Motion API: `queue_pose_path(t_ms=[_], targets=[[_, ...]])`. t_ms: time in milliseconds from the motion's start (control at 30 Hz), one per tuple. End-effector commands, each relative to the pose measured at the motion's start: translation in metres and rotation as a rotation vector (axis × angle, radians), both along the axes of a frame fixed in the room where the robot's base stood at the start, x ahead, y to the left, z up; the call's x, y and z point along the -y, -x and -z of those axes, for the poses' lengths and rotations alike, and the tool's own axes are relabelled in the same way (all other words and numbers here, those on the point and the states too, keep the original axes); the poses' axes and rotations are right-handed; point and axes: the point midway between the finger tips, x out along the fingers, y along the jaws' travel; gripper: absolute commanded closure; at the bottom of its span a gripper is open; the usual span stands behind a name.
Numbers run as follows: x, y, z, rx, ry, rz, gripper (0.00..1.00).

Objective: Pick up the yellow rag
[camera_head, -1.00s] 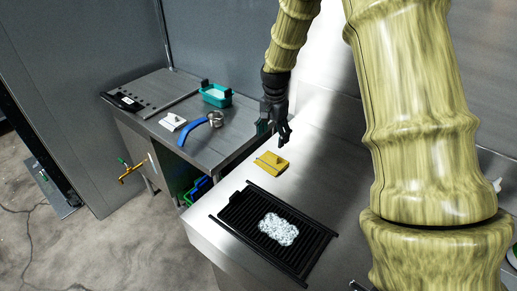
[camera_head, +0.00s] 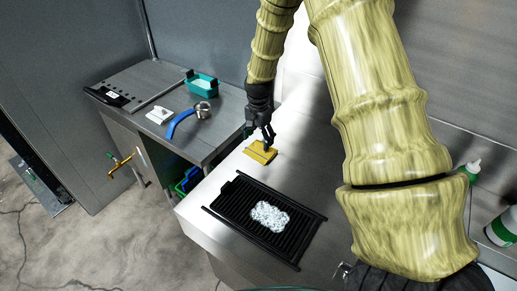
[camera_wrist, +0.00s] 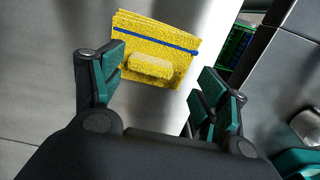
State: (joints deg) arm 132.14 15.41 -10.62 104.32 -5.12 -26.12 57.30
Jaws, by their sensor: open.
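The yellow rag (camera_head: 261,152) lies folded on the steel counter just behind the black griddle. In the wrist view the rag (camera_wrist: 152,47) shows a raised yellow lump in its middle and a blue stripe along one side. My gripper (camera_head: 259,140) is open just above the rag in the head view and hides part of it. In the wrist view my gripper's fingers (camera_wrist: 160,85) are spread with the rag ahead and between them, and nothing is held. Whether the fingertips touch the rag cannot be told.
The griddle (camera_head: 228,209) carries a white and bluish patch (camera_head: 270,215). On the side table at left are a blue-handled pan (camera_head: 181,122), a teal container (camera_head: 201,84) and a white item (camera_head: 159,116). A green-labelled bottle (camera_head: 503,228) stands at far right.

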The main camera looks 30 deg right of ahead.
Motion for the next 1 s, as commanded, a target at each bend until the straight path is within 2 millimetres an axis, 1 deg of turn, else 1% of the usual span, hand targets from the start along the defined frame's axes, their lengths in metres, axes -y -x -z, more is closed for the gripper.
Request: queue_pose_path(t_ms=[67,167,400,500,700,767,800,933,967,1000], targets=[[0.001,0.004,0.001,0.001,-0.001,0.003,0.26],[0.000,0.007,0.010,0.004,-0.001,0.003,0.26],[-0.002,0.002,0.030,0.002,-0.001,-0.001,0.26],[-0.002,0.000,0.034,0.001,0.000,0.000,0.26],[0.000,0.001,0.034,0.000,0.000,0.002,0.26],[0.000,0.001,0.034,0.000,0.000,0.002,0.37],[0.000,0.001,0.034,0.000,0.000,0.002,0.44],[-0.001,0.000,0.034,0.000,0.000,0.001,0.68],[-0.001,0.000,0.034,0.000,0.000,0.000,0.72],[-0.001,0.000,0.034,0.000,-0.001,0.000,0.72]])
